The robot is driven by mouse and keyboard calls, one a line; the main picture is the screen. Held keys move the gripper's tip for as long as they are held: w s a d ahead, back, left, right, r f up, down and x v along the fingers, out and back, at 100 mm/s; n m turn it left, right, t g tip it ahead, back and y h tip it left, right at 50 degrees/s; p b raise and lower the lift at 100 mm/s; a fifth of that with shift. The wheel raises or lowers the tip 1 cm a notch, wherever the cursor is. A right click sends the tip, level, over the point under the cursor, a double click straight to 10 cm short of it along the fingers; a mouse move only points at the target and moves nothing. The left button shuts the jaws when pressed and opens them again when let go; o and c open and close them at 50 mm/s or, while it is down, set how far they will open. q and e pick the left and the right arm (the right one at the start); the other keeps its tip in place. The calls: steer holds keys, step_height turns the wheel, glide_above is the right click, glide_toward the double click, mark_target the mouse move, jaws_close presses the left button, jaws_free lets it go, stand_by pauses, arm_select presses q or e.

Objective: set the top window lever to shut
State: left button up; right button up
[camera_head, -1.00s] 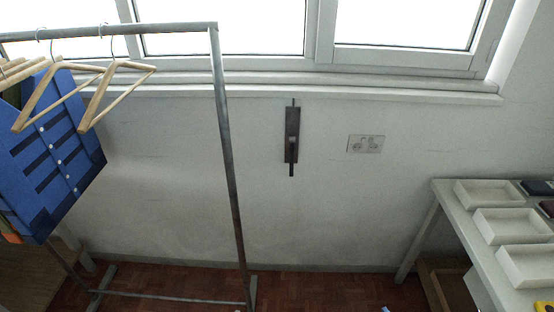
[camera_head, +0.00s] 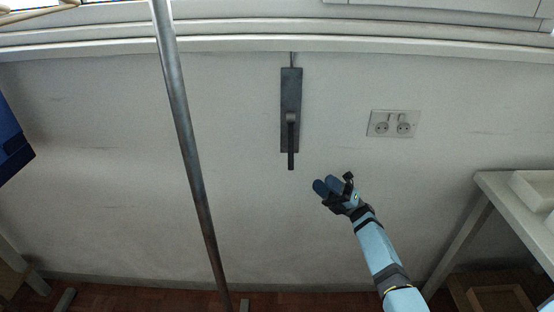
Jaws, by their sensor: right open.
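The window lever (camera_head: 291,140) is a dark handle on a dark upright plate (camera_head: 291,88), fixed to the wall below the window sill. The lever points straight down, and a thin rod runs up from the plate to the sill. My right gripper (camera_head: 331,184) is in front of the wall, below and to the right of the lever's lower end, apart from it in the picture. It is open and I see nothing between its fingers. My left gripper is not in view.
A grey metal rack post (camera_head: 185,140) stands left of the lever. A double wall socket (camera_head: 394,124) is to the right. A white table (camera_head: 500,195) with a tray (camera_head: 535,188) stands at the right edge. The wall around the lever is clear.

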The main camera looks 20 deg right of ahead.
mark_target(291, 153)
steer(key=p+x, duration=0.1)
steer(key=x, duration=1.2)
steer(key=shift+a+r, duration=0.2)
steer(key=shift+c, duration=0.3)
jaws_close()
